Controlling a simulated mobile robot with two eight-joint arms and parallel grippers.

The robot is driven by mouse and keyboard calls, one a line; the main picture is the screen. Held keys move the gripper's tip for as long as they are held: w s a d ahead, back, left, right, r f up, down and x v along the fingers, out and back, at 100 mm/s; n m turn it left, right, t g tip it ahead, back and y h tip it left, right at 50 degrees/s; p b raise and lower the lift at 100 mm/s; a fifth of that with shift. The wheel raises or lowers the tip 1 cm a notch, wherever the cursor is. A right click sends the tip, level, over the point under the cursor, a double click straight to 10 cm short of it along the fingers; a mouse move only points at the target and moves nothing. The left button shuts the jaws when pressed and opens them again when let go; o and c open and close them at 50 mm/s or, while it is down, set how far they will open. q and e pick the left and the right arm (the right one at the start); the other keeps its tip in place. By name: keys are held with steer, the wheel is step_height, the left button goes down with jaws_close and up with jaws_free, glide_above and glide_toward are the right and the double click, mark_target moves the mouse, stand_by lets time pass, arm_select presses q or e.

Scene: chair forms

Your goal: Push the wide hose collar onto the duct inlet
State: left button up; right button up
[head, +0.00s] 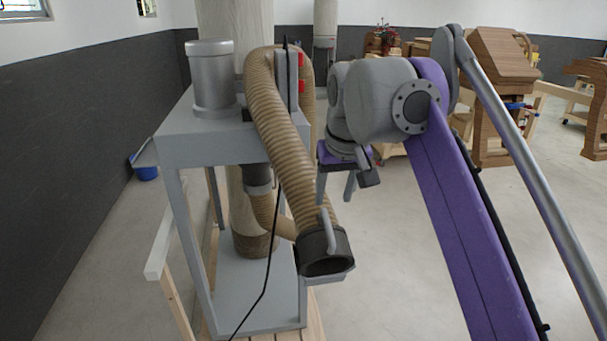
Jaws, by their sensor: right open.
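A ribbed tan hose (283,145) hangs in front of a grey stand. A wide dark collar (326,249) with a grey handle is at its lower end, its open mouth facing down toward me. The collar is off any inlet that I can see. A grey upright cylinder (211,80) with a wider top band stands on the stand; I cannot tell whether it is the duct inlet. My right gripper (335,196) is open and empty, fingers pointing down, above and slightly right of the collar, apart from it. My left gripper is not in view.
The grey stand (180,150) has a lower shelf and open sides. A black cable (271,240) hangs in front of it. A second hose piece (265,213) runs below the top. Wooden chair forms (498,95) stand at the back right. The floor at right is mostly clear.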

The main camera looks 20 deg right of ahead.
mark_target(328, 224)
steer(key=b+x, duration=0.1)
steer(key=x, duration=0.1)
steer(key=b+x, duration=0.2)
steer(key=s+b+x, duration=0.1)
steer(key=b+x, duration=0.1)
steer(key=x, duration=0.1)
steer(key=shift+a+f, duration=0.1)
steer(key=shift+f, duration=0.05)
steer(key=b+x, duration=0.1)
steer(key=x, duration=0.2)
steer(key=shift+w+f, duration=0.15)
steer(key=shift+f, duration=0.1)
steer(key=shift+w+f, duration=0.3)
steer(key=shift+f, duration=0.1)
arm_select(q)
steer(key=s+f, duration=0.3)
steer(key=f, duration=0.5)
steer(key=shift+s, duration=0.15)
arm_select(e)
jaws_close()
steer(key=shift+r, duration=0.15)
